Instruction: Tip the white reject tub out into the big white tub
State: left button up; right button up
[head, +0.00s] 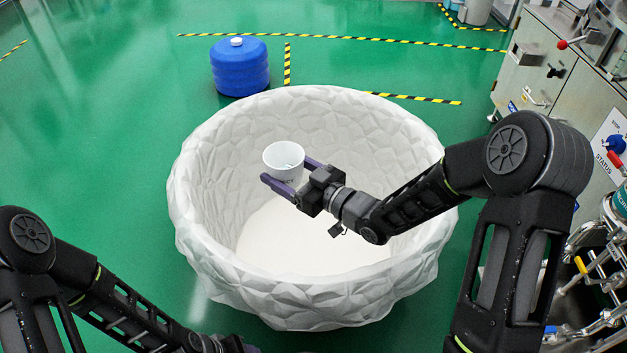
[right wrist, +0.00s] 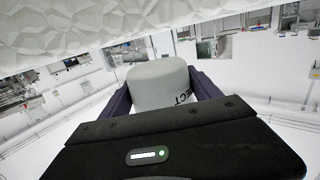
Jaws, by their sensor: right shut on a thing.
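The white reject tub (head: 284,158) is small and round, and is held upright over the big white tub (head: 190,210), inside its rim outline in the head view. My right gripper (head: 291,180) is shut on the reject tub, with a purple finger on each side. In the right wrist view the reject tub (right wrist: 160,84) sits between the fingers, with part of its dark lettering visible. The visible floor of the big tub looks bare. My left gripper (head: 240,348) is mostly cut off at the bottom edge, so its jaws cannot be made out.
A blue container (head: 239,68) with a white cap stands on the green floor behind the big tub. Grey machinery (head: 545,65) with levers and pipes lines the right side. Green floor is open on the left.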

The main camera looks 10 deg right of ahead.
pick_arm(q)
jog(key=f+b, duration=0.1)
jog(key=f, duration=0.1)
jog(key=f+b, duration=0.1)
jog(key=f, duration=0.1)
jog(key=f+b, duration=0.1)
jog(key=b, duration=0.1)
jog(key=shift+w+a+f, duration=0.15)
jog(key=shift+w+f, duration=0.15)
jog(key=shift+f, duration=0.1)
pick_arm(e)
notch_tip(320, 180, down, 6)
jog(key=a+n+y, duration=0.1)
jog(key=shift+s+f+g, duration=0.15)
jog(key=shift+s+g, duration=0.25)
jog(key=shift+s, duration=0.05)
jog(key=shift+f, duration=0.1)
